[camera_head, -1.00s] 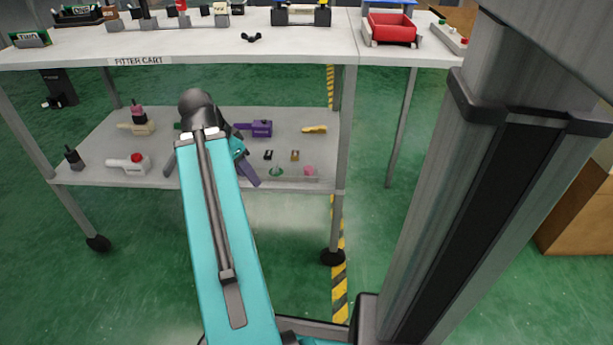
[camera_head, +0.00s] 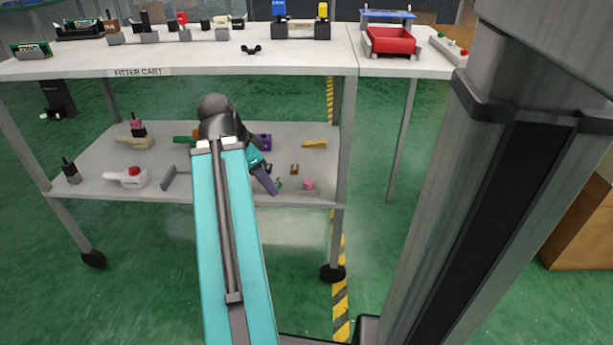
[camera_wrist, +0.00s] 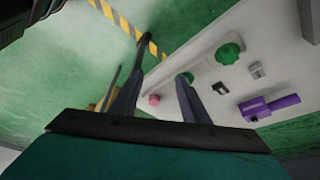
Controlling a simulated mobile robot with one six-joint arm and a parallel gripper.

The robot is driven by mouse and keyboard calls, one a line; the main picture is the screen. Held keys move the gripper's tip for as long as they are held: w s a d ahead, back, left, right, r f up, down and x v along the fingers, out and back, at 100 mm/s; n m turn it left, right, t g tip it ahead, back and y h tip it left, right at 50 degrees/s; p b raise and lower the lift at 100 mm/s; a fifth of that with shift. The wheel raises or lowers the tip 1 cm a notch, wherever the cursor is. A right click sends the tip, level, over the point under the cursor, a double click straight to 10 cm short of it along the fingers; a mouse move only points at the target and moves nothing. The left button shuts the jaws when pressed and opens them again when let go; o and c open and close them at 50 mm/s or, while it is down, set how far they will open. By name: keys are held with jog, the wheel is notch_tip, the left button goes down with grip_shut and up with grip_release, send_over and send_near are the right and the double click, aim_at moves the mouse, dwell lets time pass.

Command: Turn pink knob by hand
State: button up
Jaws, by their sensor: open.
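The small pink knob (camera_head: 308,184) sits near the front right corner of the cart's lower shelf. It also shows in the wrist view (camera_wrist: 154,100), between my two fingers in the picture. My gripper (camera_head: 268,180) is over the front of the lower shelf, to the left of the knob, partly hidden behind my arm. In the wrist view my gripper (camera_wrist: 165,62) has its dark fingers spread, with nothing held. The fingers appear apart from the knob; the exact distance is unclear.
Near the pink knob are a green knob (camera_wrist: 228,53), a purple fixture (camera_wrist: 272,107) and a yellow lever (camera_head: 314,144). A white fixture with a red knob (camera_head: 127,177) stands at left. The upper shelf (camera_head: 300,57) overhangs, and a cart leg (camera_head: 346,150) stands right of the knob.

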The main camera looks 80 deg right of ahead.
aim_at(308, 181)
jog(key=s+d+p, duration=0.4)
jog(key=p, duration=0.1)
jog(key=shift+s+r, duration=0.1)
jog(key=s+d+p, duration=0.1)
jog(key=s+p, duration=0.1)
jog(key=p, duration=0.6)
jog(key=shift+d, duration=0.35)
jog(key=shift+d+p, duration=0.1)
jog(key=shift+p, duration=0.3)
jog(key=s+d+p, duration=0.1)
jog(key=s+p, duration=0.1)
jog(key=p, duration=0.3)
jog(key=shift+d, duration=0.4)
jog(key=shift+b+x, duration=0.7)
jog(key=shift+x, duration=1.95)
jog(key=c, duration=1.1)
